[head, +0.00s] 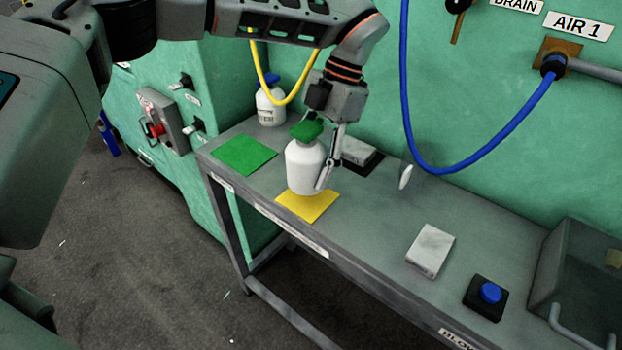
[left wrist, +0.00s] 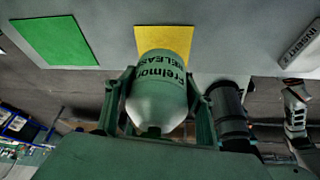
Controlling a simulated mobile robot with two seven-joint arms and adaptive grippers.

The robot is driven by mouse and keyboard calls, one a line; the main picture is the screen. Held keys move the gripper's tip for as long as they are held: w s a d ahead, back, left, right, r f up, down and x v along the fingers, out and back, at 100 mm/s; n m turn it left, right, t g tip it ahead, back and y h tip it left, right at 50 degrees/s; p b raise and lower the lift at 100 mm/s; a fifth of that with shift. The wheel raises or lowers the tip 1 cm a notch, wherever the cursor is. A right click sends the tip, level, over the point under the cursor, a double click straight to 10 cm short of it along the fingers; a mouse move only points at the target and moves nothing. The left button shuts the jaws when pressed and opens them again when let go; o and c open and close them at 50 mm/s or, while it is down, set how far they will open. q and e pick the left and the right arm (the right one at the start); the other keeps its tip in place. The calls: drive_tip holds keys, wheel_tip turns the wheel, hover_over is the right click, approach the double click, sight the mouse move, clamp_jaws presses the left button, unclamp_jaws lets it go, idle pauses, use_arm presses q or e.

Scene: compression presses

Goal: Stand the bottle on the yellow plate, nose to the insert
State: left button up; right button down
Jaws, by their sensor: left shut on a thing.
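The white bottle (head: 305,166) with a green cap stands upright in my left gripper (head: 322,172), over the back part of the yellow plate (head: 310,207). I cannot tell whether its base touches the plate. The left wrist view shows the bottle (left wrist: 158,90), with dark lettering, between the two fingers of the left gripper (left wrist: 160,84). There it hides the near edge of the yellow plate (left wrist: 165,38). A pale block marked "INSERT" (left wrist: 301,50) lies to the right in that view. The direction of the nose is unclear. My right gripper is out of view.
A green plate (head: 243,155) lies left on the bench. A white bottle with a blue cap (head: 271,106) stands behind it. A grey block (head: 357,150) sits behind the gripper. A pale block (head: 431,248) and a blue button (head: 490,292) are at right. A blue hose (head: 455,172) hangs behind.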

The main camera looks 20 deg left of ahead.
sight(310, 179)
use_arm(q)
drive_tip(key=shift+f, duration=0.2)
wheel_tip(310, 179, down, 4)
drive_tip(key=shift+r+b, duration=0.2)
drive_tip(key=shift+b, duration=0.15)
drive_tip(key=shift+f, duration=0.15)
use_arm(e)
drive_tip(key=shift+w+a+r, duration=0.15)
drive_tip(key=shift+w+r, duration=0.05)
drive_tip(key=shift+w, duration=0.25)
use_arm(q)
drive_tip(key=o, duration=1.4)
drive_tip(key=shift+p+v, duration=0.3)
drive_tip(key=shift+v, duration=5.8)
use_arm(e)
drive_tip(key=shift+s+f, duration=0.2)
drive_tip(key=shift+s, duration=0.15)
use_arm(q)
drive_tip(key=shift+s+a, duration=0.1)
